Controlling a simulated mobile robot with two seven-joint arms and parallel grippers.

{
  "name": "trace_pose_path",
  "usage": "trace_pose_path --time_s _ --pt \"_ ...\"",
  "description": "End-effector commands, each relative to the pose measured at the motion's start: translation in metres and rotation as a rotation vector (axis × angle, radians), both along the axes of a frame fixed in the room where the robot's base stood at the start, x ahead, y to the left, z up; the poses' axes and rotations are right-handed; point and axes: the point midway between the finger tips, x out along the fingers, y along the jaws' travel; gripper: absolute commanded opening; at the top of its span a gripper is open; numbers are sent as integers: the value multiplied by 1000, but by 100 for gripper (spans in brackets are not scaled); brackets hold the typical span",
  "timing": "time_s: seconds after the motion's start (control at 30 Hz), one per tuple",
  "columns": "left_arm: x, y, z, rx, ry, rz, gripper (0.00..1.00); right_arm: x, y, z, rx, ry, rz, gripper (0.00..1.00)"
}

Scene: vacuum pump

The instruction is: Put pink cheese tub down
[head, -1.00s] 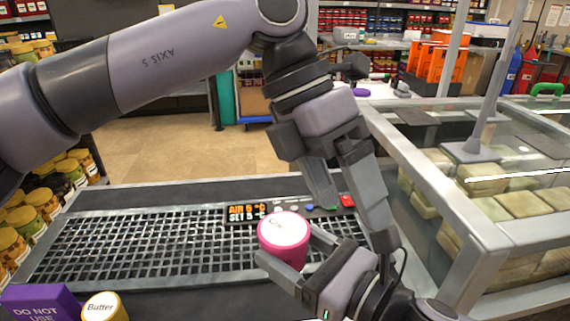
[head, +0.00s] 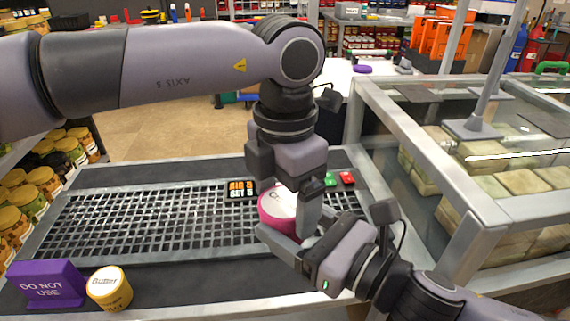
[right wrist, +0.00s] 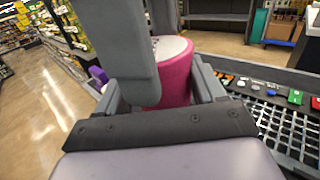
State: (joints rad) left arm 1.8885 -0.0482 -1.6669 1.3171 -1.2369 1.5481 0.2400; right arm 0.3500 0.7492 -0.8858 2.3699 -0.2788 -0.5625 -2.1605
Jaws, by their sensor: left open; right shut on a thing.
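The pink cheese tub (head: 272,208) with a white lid is held in my right gripper (head: 287,238), above the front part of the black grille. The right wrist view shows the pink tub (right wrist: 178,75) between the right fingers, partly hidden by grey finger parts in front. My left gripper (head: 300,205) comes down from above, open. One of its fingers overlaps the tub's right side in the head view; its other finger is mostly hidden, and I cannot tell whether it touches the tub.
The grille (head: 140,220) lies between dark counter strips. A purple "DO NOT USE" block (head: 45,284) and a yellow butter tub (head: 109,288) stand at front left. Coloured buttons (head: 338,179) and a display (head: 241,189) sit behind the tub. A glass case (head: 460,190) stands at right.

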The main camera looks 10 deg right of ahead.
Motion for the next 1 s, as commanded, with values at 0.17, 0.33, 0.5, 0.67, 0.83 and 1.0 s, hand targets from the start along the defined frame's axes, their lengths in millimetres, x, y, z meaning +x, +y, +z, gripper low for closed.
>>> trace_pose_path --time_s 0.17,0.33,0.5,0.67,0.83,1.0 --pt "0 0 -22 -1 0 0 87 0 0 1 1 -3 1 28" --pt "0 0 -29 0 1 0 87 0 0 1 1 -3 1 28" --pt "0 0 -30 -1 0 1 87 0 0 1 1 -3 1 28" --pt "0 0 -30 -1 0 0 61 0 0 1 1 -3 1 28" --pt "0 0 -29 -3 0 0 30 0 0 1 1 -3 1 89" --pt "0 0 -29 -3 0 0 30 0 0 1 1 -2 0 99"
